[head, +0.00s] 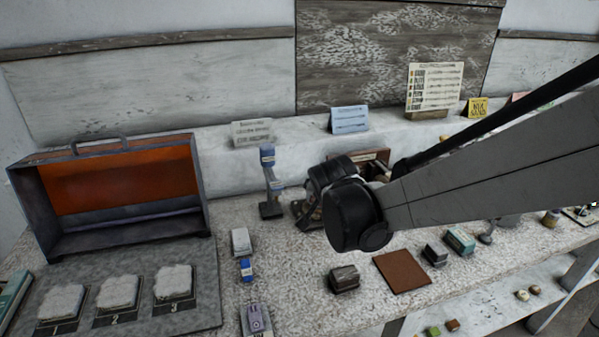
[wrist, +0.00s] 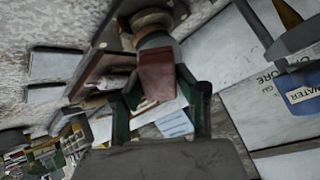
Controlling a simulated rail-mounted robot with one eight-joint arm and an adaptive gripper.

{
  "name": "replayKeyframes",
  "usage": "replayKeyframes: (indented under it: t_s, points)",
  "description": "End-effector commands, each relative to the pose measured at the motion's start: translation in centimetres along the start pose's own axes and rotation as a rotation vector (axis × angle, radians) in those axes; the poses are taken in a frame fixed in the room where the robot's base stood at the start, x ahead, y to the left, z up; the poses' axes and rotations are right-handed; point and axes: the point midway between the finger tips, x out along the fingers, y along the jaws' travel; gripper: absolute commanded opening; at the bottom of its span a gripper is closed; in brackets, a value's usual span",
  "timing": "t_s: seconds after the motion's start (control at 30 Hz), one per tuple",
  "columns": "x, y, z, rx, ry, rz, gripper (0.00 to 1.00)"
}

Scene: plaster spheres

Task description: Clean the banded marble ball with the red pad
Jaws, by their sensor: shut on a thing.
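In the wrist view my gripper (wrist: 158,92) is shut on the red pad (wrist: 157,72), a dark red block between its two fingers. The pad's far end is right at a rounded, banded brown and grey object (wrist: 152,38), which looks like the banded marble ball. They appear to touch, but I cannot be sure. In the head view my wrist and arm cover this spot, so pad and ball cannot be made out there.
A bottle labelled WATER (wrist: 304,95) stands close on the right of the wrist view. In the head view, an open orange-lined case (head: 120,180) and several numbered white lumps are at left. A brown mat (head: 402,271) and small blocks (head: 344,279) lie in front.

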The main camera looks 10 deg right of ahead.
Motion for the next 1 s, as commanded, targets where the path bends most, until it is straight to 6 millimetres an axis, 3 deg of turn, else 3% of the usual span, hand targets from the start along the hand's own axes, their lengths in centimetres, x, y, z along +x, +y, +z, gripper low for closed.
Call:
replayKeyframes:
  t_s: [1.0]
  points:
    - [-0.23,-0.83,-0.18,0.0,0.047,0.116,0.11]
